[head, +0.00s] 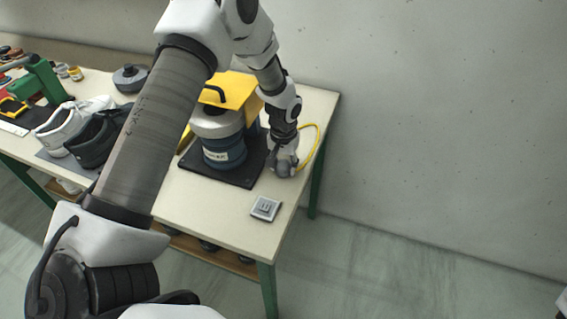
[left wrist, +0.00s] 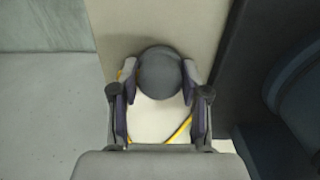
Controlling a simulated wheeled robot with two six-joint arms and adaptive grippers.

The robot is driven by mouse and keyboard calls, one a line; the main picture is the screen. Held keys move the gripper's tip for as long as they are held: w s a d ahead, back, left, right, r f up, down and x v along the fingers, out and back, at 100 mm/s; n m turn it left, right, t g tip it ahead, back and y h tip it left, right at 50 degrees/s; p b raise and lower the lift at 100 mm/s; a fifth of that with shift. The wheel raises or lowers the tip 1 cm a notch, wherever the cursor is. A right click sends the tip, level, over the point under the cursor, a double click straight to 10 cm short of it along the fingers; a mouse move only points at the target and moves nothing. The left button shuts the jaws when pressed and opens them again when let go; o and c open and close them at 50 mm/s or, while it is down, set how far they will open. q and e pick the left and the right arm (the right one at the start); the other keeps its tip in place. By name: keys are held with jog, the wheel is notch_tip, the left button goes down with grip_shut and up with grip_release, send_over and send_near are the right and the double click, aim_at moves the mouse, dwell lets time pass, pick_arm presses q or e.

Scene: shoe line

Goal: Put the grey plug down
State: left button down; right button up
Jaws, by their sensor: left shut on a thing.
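The grey plug (left wrist: 160,73) shows in the left wrist view as a dark round body between my left fingertips. My left gripper (left wrist: 158,82) is shut on it. In the head view my left gripper (head: 283,167) points down at the table's right end, just right of the black mat, and partly hides the plug. A yellow cord (head: 315,143) curves beside the gripper; it also shows below the plug in the left wrist view (left wrist: 181,129). I cannot tell whether the plug touches the table. My right gripper is not in view.
A blue and yellow machine (head: 222,150) stands on a black mat (head: 241,180). A small grey square plate (head: 265,208) lies near the table's right front. White shoes (head: 58,131) and dark shoes (head: 92,143) stand at left. The cream tabletop (head: 206,212) is bare in front.

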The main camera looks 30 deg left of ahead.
aim_at(284, 163)
pick_arm(q)
jog(key=c, duration=0.6)
grip_release()
jog(key=shift+o, duration=0.2)
notch_tip(284, 163, up, 12)
jog(key=b, duration=0.2)
jog(key=shift+r, duration=0.15)
